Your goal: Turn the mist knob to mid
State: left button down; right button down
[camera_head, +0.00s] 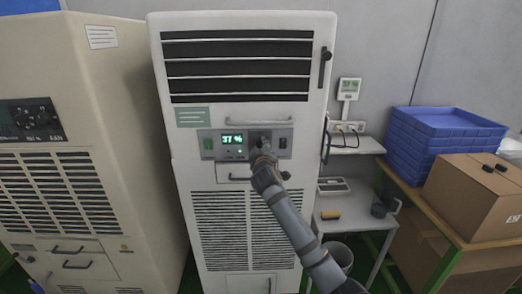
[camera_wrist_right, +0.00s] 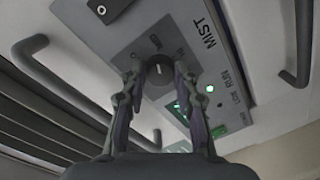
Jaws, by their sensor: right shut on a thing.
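The mist knob (camera_wrist_right: 159,78) is a round dark knob on the grey control panel, beside the word MIST in the right wrist view. My right gripper (camera_head: 264,154) reaches up to the panel (camera_head: 207,153) of the white cabinet (camera_head: 182,222) in the head view and hides most of the knob there. In the right wrist view its two fingers are closed on the knob's sides. A pale mark shows on the knob's face; I cannot tell its exact setting. The green display (camera_head: 232,139) reads about 37 %. My left gripper is not in view.
A bar handle (camera_head: 258,121) lies above the panel and a drawer handle (camera_head: 236,178) below it. A beige machine (camera_head: 130,120) stands at left. At right are a small shelf (camera_head: 360,145), blue crates (camera_head: 440,130) and a cardboard box (camera_head: 470,195).

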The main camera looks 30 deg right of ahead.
jog(key=shift+f+m, duration=0.15)
jog(key=shift+m, duration=0.25)
jog(key=c, duration=1)
grip_release()
jog(key=v, duration=1.2)
